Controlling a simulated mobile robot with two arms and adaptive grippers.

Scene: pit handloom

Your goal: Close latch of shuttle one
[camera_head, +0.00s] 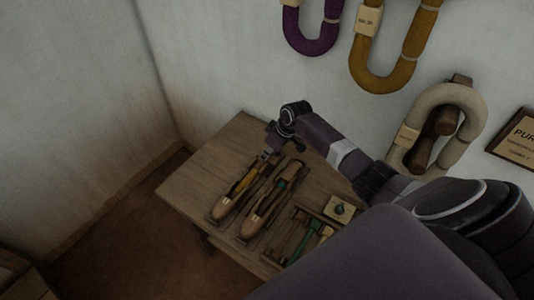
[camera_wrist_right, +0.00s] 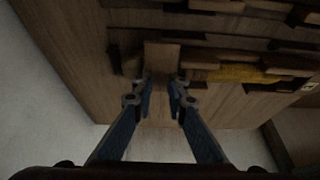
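Two wooden shuttles lie side by side on the wooden table: one with yellow yarn (camera_head: 243,184) at the left and one with green yarn (camera_head: 262,204) to its right. I cannot read which is shuttle one. My right gripper (camera_head: 270,153) is at the far end of the yellow-yarn shuttle. In the right wrist view, its two blue fingers (camera_wrist_right: 162,88) are apart, with a small brown wooden piece (camera_wrist_right: 162,57) just beyond and between the tips; it may be the latch. I cannot tell whether they touch it. The yellow yarn (camera_wrist_right: 238,73) shows to the right. My left gripper is out of view.
A tray (camera_head: 296,212) with green-handled tools and a small pale block (camera_head: 340,208) sit to the right of the shuttles. Yarn hanks, purple (camera_head: 312,46), ochre (camera_head: 384,83) and cream (camera_head: 402,148), hang on the wall behind. The table's left end (camera_head: 193,180) is bare.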

